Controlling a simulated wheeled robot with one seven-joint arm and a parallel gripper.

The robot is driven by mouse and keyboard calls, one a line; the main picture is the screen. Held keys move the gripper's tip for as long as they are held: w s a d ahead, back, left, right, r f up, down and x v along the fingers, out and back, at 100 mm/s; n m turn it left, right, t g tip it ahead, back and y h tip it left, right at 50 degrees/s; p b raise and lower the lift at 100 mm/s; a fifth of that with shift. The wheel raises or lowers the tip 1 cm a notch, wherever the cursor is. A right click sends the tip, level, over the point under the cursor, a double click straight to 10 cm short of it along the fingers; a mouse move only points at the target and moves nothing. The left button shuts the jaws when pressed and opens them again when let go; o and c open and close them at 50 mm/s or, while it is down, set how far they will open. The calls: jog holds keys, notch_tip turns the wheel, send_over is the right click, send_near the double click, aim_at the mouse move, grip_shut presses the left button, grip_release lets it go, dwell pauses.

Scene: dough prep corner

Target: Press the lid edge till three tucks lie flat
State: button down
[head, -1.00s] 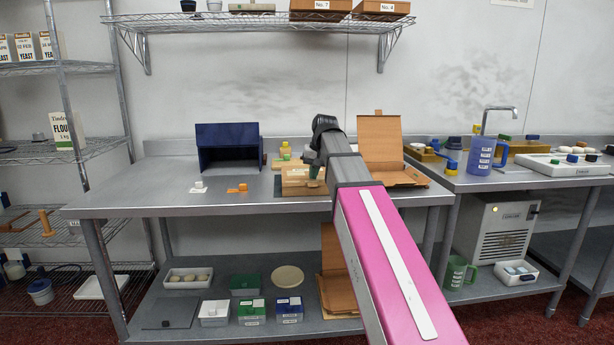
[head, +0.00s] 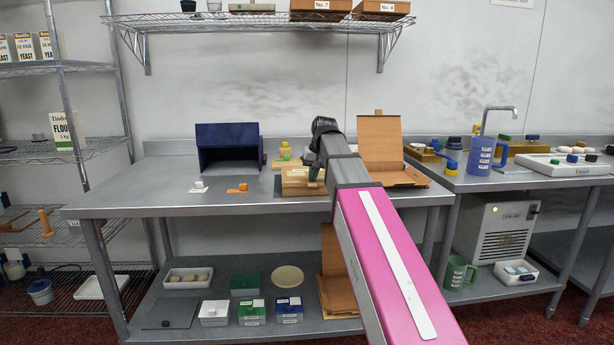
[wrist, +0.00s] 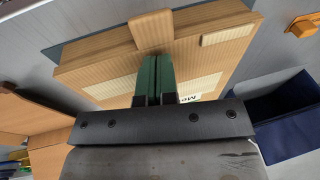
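A pale tan closed box (head: 297,188) with a lighter patch on it sits on the steel table, partly hidden behind my arm. It fills much of the wrist view (wrist: 102,72), with a tab (wrist: 151,29) on one edge, pale strips and a partly covered white label. My gripper (wrist: 155,62) has its two green fingers together, with nothing visible between them. The fingers lie over the box's face, tips toward the tab; I cannot tell whether they touch it. In the head view my gripper (head: 315,171) is over the box's right side. I cannot make out separate tucks.
An open brown carton (head: 381,137) stands just right of my arm. A dark blue open-fronted bin (head: 229,143) stands left at the back. A small orange piece (head: 237,189) and a white piece (head: 199,187) lie on the table's left, with bare steel around them.

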jog(key=shift+v, duration=1.55)
send_over(291, 182)
jog(key=d, duration=0.1)
jog(key=shift+s+d+f, duration=0.1)
jog(key=shift+s+f, duration=0.1)
jog(key=shift+s, duration=0.15)
jog(key=shift+f, duration=0.45)
jog(key=shift+x, duration=0.95)
